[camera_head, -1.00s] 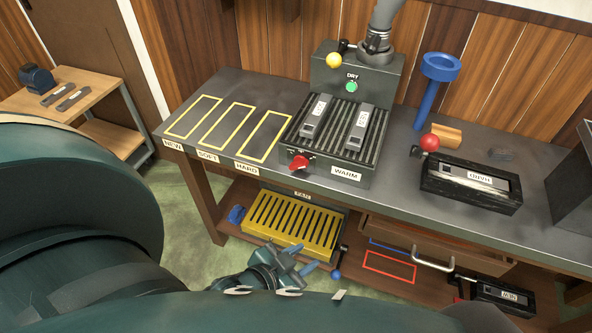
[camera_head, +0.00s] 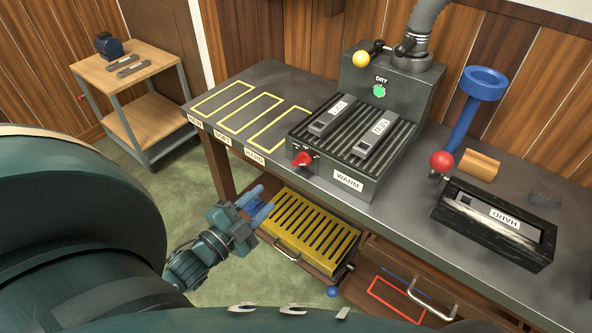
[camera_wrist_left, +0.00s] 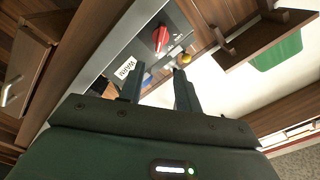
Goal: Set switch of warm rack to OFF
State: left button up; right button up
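The warm rack (camera_head: 349,181) is a dark ribbed box on the bench, labelled WARM, with two dark bars lying on it. Its switch is a red knob (camera_head: 302,159) at the left of its front face; its setting is too small to read. The knob also shows in the left wrist view (camera_wrist_left: 160,38), beyond the fingers, with the WARM label (camera_wrist_left: 127,68) beside it. My left gripper (camera_head: 258,206) is open and empty, below and left of the knob, apart from it. My right gripper is not in view.
A yellow slotted rack (camera_head: 308,228) sits under the bench, close to my left gripper. A drawer handle (camera_head: 418,299) juts out at the lower right. A HARD tray (camera_head: 497,222) with a red ball lever stands to the right.

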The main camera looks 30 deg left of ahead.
aim_at(300, 165)
pick_arm(q)
jog(key=w, duration=0.8)
jog(key=w+d, duration=0.1)
jog(key=w, duration=0.4)
jog(key=shift+s, duration=0.1)
jog(key=shift+c, duration=0.4)
grip_shut()
